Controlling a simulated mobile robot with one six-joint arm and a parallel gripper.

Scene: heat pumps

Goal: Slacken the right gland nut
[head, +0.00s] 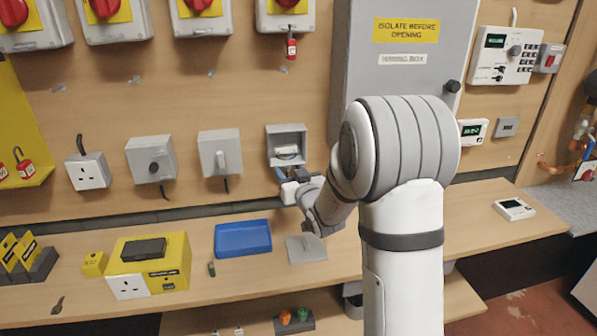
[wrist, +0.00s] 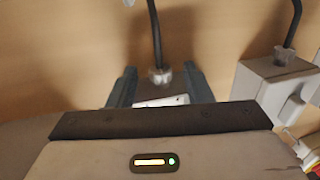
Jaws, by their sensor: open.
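A grey box with its front open (head: 287,131) is fixed to the wooden wall, with pale parts inside. My gripper (head: 291,178) is at its underside and hides what is below it in the head view. In the wrist view, a metallic gland nut (wrist: 160,76) with a black cable sits between the two dark fingers of my gripper (wrist: 160,86). The fingers are open, one on each side of the nut, with a gap to both.
A grey switch box (head: 219,152) with a cable is beside the open box; it also shows in the wrist view (wrist: 262,88). On the bench lie a flat grey plate (head: 306,249), a blue tray (head: 243,238) and a yellow box (head: 148,264). A large wiring box (head: 405,75) hangs above right.

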